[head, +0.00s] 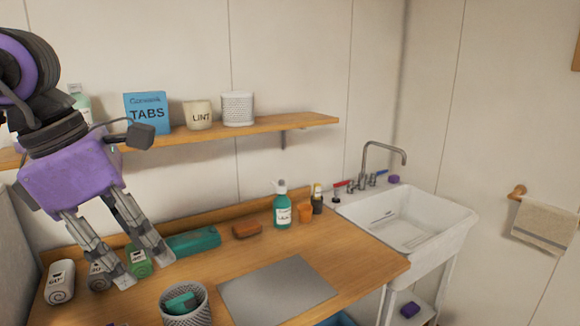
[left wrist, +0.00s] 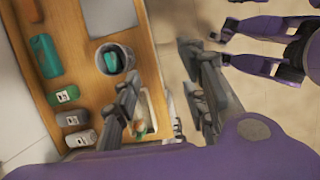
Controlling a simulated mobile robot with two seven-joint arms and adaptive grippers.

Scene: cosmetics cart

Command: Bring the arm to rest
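My left gripper (head: 145,271) comes in from the left in the head view, pointing down over the left part of the wooden counter. Its two fingers are apart with nothing seen held between them. In the left wrist view, the left gripper (left wrist: 160,66) also shows its fingers spread, with floor and counter edge beyond them. I cannot make out my right gripper.
The counter also holds a teal case (head: 194,243), a woven basket (head: 186,318) with a green item inside, a brown block (head: 247,230), a pump bottle (head: 283,212) and a bare grey mat (head: 278,291). A wall shelf (head: 290,128) runs beside my arm. The sink (head: 405,222) is right.

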